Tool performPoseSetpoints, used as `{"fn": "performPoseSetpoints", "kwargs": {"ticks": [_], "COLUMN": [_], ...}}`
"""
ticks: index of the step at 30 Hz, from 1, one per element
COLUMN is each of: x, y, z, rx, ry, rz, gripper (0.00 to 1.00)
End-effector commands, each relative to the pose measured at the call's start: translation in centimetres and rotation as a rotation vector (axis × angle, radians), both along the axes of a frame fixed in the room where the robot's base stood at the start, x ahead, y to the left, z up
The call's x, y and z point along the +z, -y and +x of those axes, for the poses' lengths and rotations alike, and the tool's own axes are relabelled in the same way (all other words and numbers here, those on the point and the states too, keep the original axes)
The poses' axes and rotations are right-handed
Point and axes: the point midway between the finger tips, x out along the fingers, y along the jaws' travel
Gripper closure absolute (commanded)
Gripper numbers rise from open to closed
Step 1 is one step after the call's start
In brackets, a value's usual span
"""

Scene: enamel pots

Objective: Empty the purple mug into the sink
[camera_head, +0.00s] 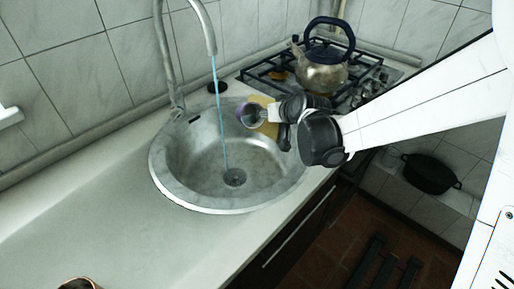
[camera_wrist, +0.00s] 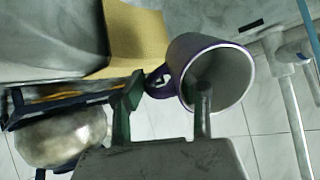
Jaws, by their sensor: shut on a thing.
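The purple mug (camera_head: 250,116) is held up over the back right part of the round metal sink (camera_head: 170,177). In the head view its mouth faces left and toward the camera, so it is tilted well over. My gripper (camera_head: 272,113) is shut on the mug. In the wrist view the mug (camera_wrist: 181,57) shows its pale inside and its handle, with one finger of my gripper (camera_wrist: 165,100) in front of the mouth and the other beside the handle. No contents show in the mug. The drain (camera_head: 234,177) is below and left of it.
A tap (camera_head: 209,35) arches over the sink, with a thin blue stream falling near the drain. A kettle (camera_head: 322,72) stands on the stove behind my gripper. The counter (camera_head: 90,210) at left is mostly clear.

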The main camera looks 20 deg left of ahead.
Motion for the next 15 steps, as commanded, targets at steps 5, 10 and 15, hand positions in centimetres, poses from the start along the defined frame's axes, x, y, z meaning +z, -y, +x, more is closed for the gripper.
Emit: {"fn": "performPoseSetpoints", "kwargs": {"ticks": [5,10,15], "x": [0.09,0.17,0.26], "y": [0.0,0.08,0.08], "z": [-0.01,-0.07,-0.09], "rx": [0.0,0.0,-0.001], "ry": [0.021,0.039,0.059], "rz": [0.015,0.027,0.039], "gripper": [1.0,1.0,1.0]}}
